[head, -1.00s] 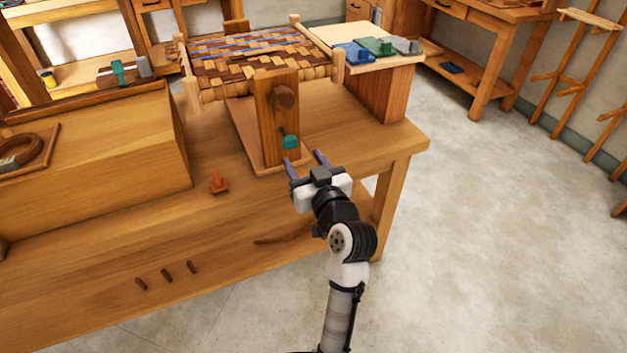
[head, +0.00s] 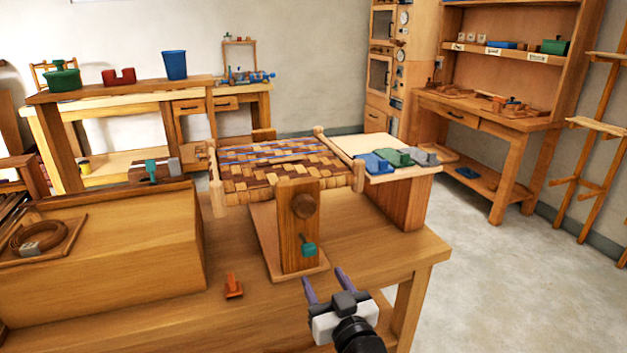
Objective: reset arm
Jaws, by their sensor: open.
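My gripper (head: 326,288) is at the lower middle of the head view, over the front right part of the wooden workbench (head: 380,247). Its two purple-grey fingers are apart, with nothing between them. A gap shows in the picture between the fingers and the handle. Most of my arm is below the frame.
A woven bark seat (head: 275,174) stands behind the post. Blue, green and grey pieces (head: 397,157) lie on a side block. A wooden box (head: 110,250) fills the bench's left, with a small orange piece (head: 233,287) beside it. Open floor (head: 480,280) lies right.

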